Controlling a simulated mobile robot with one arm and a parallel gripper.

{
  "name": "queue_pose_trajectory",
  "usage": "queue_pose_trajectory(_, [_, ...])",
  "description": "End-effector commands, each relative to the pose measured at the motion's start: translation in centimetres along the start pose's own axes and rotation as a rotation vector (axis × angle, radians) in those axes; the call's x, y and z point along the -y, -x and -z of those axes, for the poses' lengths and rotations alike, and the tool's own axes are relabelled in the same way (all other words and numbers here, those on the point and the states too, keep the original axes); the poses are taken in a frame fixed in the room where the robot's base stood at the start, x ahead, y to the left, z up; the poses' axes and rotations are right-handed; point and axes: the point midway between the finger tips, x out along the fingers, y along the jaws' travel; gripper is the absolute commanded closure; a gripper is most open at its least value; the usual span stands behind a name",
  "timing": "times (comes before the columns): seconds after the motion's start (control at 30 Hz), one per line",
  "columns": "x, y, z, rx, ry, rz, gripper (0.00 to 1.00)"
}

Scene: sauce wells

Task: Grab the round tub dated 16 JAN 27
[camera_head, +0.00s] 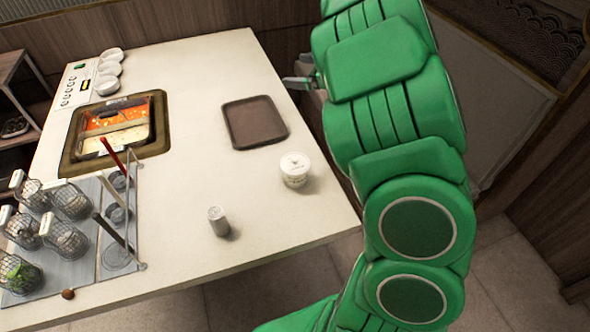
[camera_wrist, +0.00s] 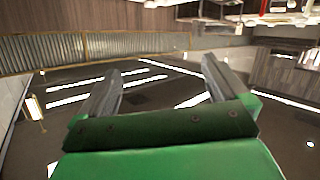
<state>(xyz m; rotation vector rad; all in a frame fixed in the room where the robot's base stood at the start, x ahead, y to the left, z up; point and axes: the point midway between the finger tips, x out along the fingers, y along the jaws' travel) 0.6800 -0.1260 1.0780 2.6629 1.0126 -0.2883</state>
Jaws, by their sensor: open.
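A round white tub (camera_head: 295,172) with a lid stands upright on the pale table, near its right edge. Some dark marking shows on it, but it is too small to read, so I cannot tell its date. My gripper (camera_head: 302,84) is beyond the table's far right edge, well away from the tub and partly hidden by my green arm. In the wrist view my gripper (camera_wrist: 162,66) has its two grey fingers wide apart with nothing between them. The tub does not show in the wrist view.
A brown tray (camera_head: 234,139) lies behind the tub. A small grey-white cylinder (camera_head: 218,224) stands at the front. A sauce well (camera_head: 74,158), white bowls (camera_head: 109,69) and a rack of wire baskets (camera_head: 45,283) are at the left. Clear tabletop surrounds the tub.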

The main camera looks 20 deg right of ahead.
Motion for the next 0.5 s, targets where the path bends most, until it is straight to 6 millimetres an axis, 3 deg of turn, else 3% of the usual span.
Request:
queue_pose_trajectory(0.1, [2.8,3.0,-2.2,0.023,-0.012,0.081,0.0])
queue_pose_trajectory(0.5, [9.3,9.2,-5.2,0.04,-0.085,0.247,0.0])
